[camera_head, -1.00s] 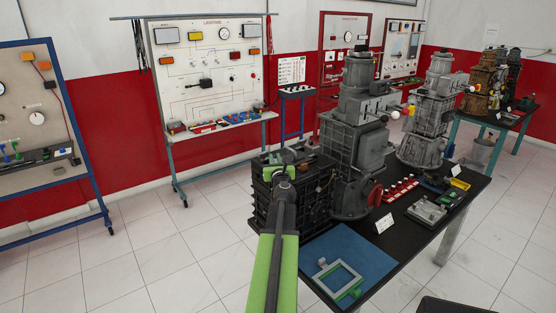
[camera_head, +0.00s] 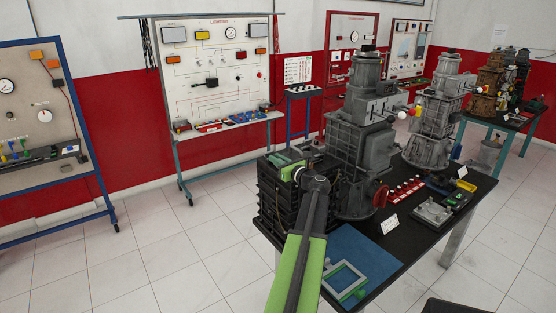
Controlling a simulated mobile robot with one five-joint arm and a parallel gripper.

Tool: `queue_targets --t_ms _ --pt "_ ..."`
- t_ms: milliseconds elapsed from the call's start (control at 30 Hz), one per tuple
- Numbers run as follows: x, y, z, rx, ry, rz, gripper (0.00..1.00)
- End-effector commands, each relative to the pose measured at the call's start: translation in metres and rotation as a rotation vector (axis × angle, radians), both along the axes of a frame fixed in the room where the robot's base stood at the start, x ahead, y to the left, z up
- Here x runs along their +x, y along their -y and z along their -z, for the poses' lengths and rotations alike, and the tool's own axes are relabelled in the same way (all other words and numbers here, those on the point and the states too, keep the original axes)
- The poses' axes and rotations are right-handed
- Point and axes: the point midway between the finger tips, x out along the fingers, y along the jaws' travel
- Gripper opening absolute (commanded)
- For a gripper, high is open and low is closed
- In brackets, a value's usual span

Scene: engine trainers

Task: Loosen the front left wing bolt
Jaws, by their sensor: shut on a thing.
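My arm reaches up from the bottom of the view to the top of a black ribbed block at the near left end of the bench. My gripper (camera_head: 298,173) is at the block's (camera_head: 283,208) top front, beside pale green parts (camera_head: 287,157). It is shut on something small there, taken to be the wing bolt. My wrist covers much of this spot, so the fingertips and the bolt cannot be made out clearly. Whether the bolt is turned cannot be told.
A tall grey engine (camera_head: 360,140) stands close right of the block. A blue mat (camera_head: 385,252) with a grey square frame (camera_head: 345,280) lies in front on the dark bench (camera_head: 425,237). A red strip of small parts (camera_head: 405,190) lies further right. Open tiled floor is at left.

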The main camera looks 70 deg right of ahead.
Motion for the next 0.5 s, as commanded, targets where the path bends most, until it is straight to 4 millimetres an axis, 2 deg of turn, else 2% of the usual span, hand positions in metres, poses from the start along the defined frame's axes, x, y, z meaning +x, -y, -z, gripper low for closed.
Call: queue_targets --t_ms 333,367,500 --pt "-0.0022 0.0019 -0.0019 0.001 0.006 0.004 0.0" --pt "-0.0023 0.002 -0.002 0.001 0.006 0.004 0.19" --pt "-0.0016 0.0015 -0.0015 0.0 0.005 0.003 0.36"
